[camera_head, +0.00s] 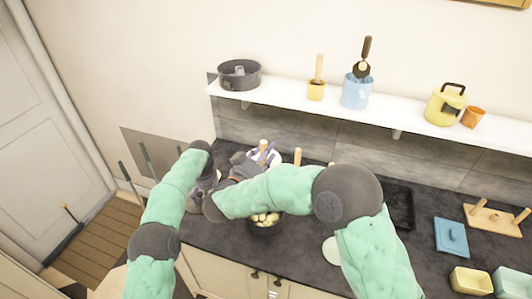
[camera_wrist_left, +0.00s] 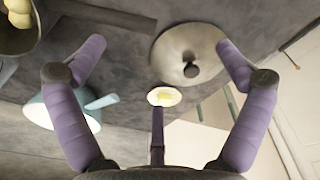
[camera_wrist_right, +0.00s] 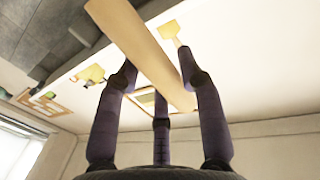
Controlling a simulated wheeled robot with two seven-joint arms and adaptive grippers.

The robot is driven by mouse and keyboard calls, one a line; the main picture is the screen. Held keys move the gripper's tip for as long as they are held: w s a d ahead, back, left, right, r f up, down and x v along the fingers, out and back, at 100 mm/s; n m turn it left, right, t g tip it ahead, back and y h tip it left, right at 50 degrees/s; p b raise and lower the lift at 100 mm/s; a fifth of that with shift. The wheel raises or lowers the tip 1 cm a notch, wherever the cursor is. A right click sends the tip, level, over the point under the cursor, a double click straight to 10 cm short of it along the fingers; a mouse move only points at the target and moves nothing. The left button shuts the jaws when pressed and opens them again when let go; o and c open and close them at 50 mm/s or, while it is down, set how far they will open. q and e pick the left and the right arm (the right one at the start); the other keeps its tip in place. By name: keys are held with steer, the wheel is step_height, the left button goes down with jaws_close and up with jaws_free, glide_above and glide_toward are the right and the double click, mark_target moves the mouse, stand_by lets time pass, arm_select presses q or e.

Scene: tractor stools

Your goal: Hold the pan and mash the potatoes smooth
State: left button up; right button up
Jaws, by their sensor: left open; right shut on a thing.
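The dark pan (camera_head: 262,230) sits on the counter with pale potatoes (camera_head: 266,218) in it, partly hidden by my right arm. Its edge also shows at the upper left of the left wrist view (camera_wrist_left: 18,42). My right gripper (camera_head: 264,157) is behind the pan, shut on a pale wooden handle (camera_wrist_right: 150,50). The tool's working end is hidden, so I cannot tell whether it is a masher. My left gripper (camera_wrist_left: 160,58) is open and empty, its fingers spread over the counter. A dark bar (camera_wrist_left: 105,12) lies beside the pan; I cannot tell if it is its handle.
A silver lid-like round (camera_wrist_left: 190,50), a small dish with a yellow piece (camera_wrist_left: 164,96) and a blue vessel (camera_wrist_left: 40,112) are near my left gripper. A white shelf (camera_head: 300,107) runs above the counter.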

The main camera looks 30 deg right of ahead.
arm_select(q)
steer(key=shift+a+f+n+g, duration=0.15)
steer(key=shift+f+n+g, duration=0.05)
steer(key=shift+f+n, duration=1.45)
steer(key=shift+a+f+n+g, duration=0.15)
steer(key=shift+f+n+g, duration=0.05)
steer(key=shift+f+n, duration=1.5)
steer(key=shift+a+f+n+g, duration=0.2)
steer(key=shift+f+n, duration=1.15)
steer(key=shift+f, duration=0.55)
jaws_close()
steer(key=c, duration=1.4)
jaws_free()
steer(key=shift+s, duration=0.1)
